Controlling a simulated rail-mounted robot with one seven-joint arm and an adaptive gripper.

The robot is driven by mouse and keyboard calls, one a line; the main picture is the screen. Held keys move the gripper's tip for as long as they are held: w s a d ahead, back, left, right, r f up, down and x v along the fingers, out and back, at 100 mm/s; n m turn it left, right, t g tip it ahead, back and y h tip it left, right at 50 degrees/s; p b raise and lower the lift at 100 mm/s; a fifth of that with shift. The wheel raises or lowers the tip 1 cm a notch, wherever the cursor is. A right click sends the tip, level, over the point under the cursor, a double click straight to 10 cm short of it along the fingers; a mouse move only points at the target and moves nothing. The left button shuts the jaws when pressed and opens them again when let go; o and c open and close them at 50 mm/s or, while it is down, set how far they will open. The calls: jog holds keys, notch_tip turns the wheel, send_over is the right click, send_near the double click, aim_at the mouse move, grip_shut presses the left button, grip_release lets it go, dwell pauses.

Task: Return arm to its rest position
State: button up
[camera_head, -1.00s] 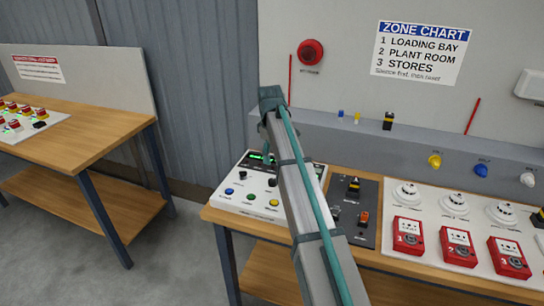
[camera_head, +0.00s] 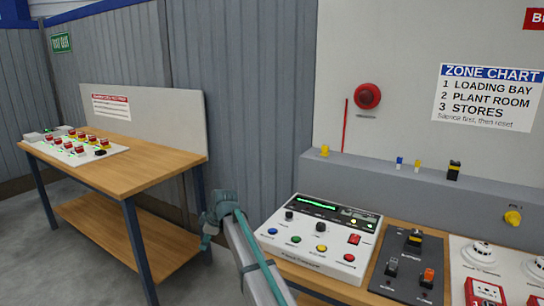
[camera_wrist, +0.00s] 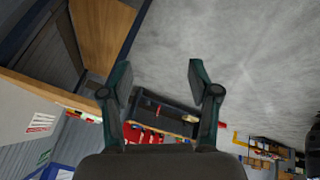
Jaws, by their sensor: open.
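My gripper (camera_wrist: 160,82) is open in the wrist view, with its two dark green fingers apart and nothing between them. In the head view my gripper (camera_head: 212,222) is at the end of my grey arm, left of the white control panel (camera_head: 320,235). It appears in front of the gap between the two benches. The fingertips are too small to make out there. The arm hides part of the panel bench's left end.
A wooden bench (camera_head: 170,172) with a panel of red-topped buttons (camera_head: 78,146) stands at left. A dark switch plate (camera_head: 408,262) and a red call point (camera_head: 484,292) are right of the control panel. Bare floor (camera_wrist: 245,50) fills much of the wrist view.

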jog(key=s+a+f+n+g+h+b, duration=0.1)
jog(key=s+a+f+n+g+b, duration=0.2)
jog(key=s+a+f, duration=1)
jog(key=s+f+h, duration=0.1)
jog(key=s+f, duration=0.5)
jog(key=f, duration=0.4)
jog(key=s+d+f+m+g+h+p, duration=0.1)
jog(key=s+d+f+m+p, duration=0.3)
jog(key=d, duration=0.8)
jog(key=s+d+f+m+g+h+p, duration=0.1)
jog(key=s+d+f+m+p, duration=0.15)
jog(key=s+d+f, duration=0.6)
jog(key=s+d+f+m+g+h+p, duration=0.1)
jog(key=d+f+m+p, duration=0.2)
jog(key=d, duration=1.1)
jog(key=s+d+r+m+g+p, duration=0.1)
jog(key=s+d+m+p, duration=0.1)
jog(key=s+d, duration=0.4)
jog(key=s+d+r+m+g+p, duration=0.1)
jog(key=s+d+m+p, duration=0.2)
jog(key=s, duration=1)
jog(key=s+d+r+m+g+p, duration=0.1)
jog(key=s+d+m+g+p, duration=0.1)
jog(key=s+d+m, duration=0.4)
jog(key=s+d+p, duration=0.1)
jog(key=s+d, duration=0.3)
jog(key=shift+r, duration=0.35)
jog(key=shift+s, duration=0.1)
